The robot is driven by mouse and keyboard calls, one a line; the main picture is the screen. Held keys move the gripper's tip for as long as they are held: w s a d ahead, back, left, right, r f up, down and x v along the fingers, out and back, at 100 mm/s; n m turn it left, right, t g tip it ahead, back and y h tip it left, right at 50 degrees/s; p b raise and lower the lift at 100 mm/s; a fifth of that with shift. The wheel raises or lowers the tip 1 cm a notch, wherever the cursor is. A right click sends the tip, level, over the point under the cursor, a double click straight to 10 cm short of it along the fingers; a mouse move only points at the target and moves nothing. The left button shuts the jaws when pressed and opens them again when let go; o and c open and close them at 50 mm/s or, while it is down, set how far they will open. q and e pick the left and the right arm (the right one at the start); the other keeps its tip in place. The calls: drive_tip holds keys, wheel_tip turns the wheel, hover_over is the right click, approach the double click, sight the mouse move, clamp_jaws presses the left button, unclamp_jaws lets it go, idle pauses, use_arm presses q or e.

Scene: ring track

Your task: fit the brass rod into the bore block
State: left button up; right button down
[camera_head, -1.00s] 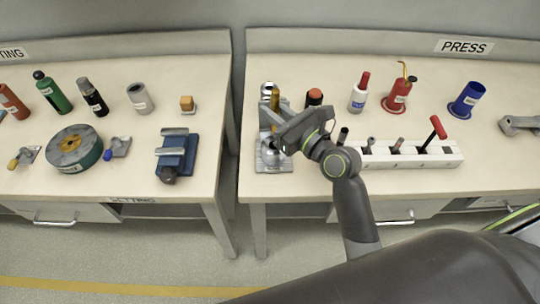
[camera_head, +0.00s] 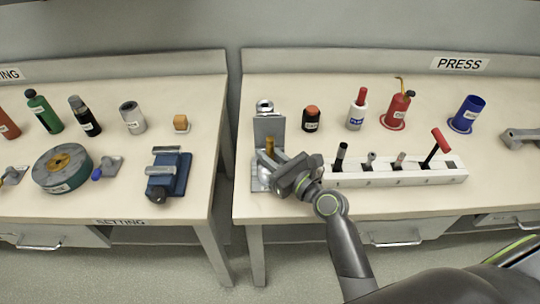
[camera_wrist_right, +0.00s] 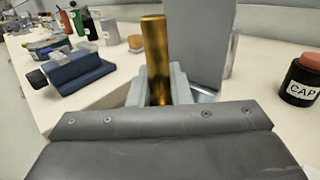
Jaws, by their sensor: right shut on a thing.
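The brass rod (camera_head: 270,145) stands upright in my right gripper (camera_head: 280,168), in front of a grey upright plate (camera_head: 268,128) on a metal stand at the left end of the press bench. In the right wrist view the rod (camera_wrist_right: 155,55) rises from between the fingers (camera_wrist_right: 158,88), which are shut on it. The grey plate (camera_wrist_right: 195,45) stands just behind it. The rod's lower end is hidden by the gripper, so I cannot tell whether it is inside a bore. The stand's base (camera_head: 258,180) shows beside the gripper; the bore itself is hidden. My left gripper is out of view.
A gap separates the setting bench (camera_head: 125,185) on the left.

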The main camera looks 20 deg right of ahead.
drive_tip(key=shift+f, duration=0.1)
drive_tip(key=c, duration=1.3)
unclamp_jaws()
drive_tip(key=shift+c, duration=0.2)
drive_tip(key=shift+s, duration=0.1)
drive_tip(key=b+v, duration=0.1)
drive_tip(key=v, duration=0.9)
drive_tip(key=shift+s+d, duration=0.15)
drive_tip(key=shift+v, duration=0.75)
